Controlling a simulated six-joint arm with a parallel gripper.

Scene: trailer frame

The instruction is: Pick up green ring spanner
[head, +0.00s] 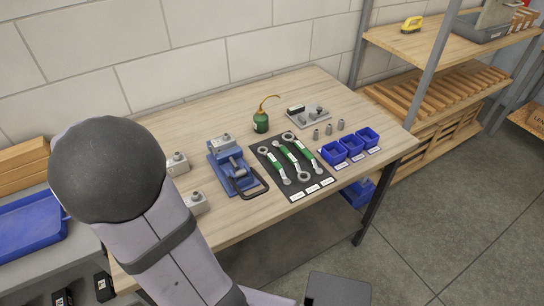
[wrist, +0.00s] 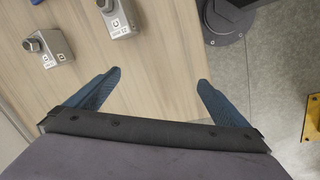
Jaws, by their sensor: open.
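Three spanners with green grips lie side by side on a dark mat (head: 264,151) on the workbench in the head view: a left one (head: 276,168), a middle one (head: 290,160) and a right one (head: 305,154). The white labels at the mat's front edge are too small to read, and I cannot tell for sure which is the ring spanner. My gripper (wrist: 159,77) shows in the wrist view, open and empty, with its blue fingers wide apart over the bench edge. No spanner shows in the wrist view. My arm fills the left of the head view and hides the gripper there.
A blue vice (head: 233,170) stands left of the mat. Metal blocks (wrist: 46,47) lie near my gripper. A green oil can (head: 261,122) stands behind the mat, small blue bins (head: 351,146) to its right. A shelf rack (head: 440,45) stands at the right.

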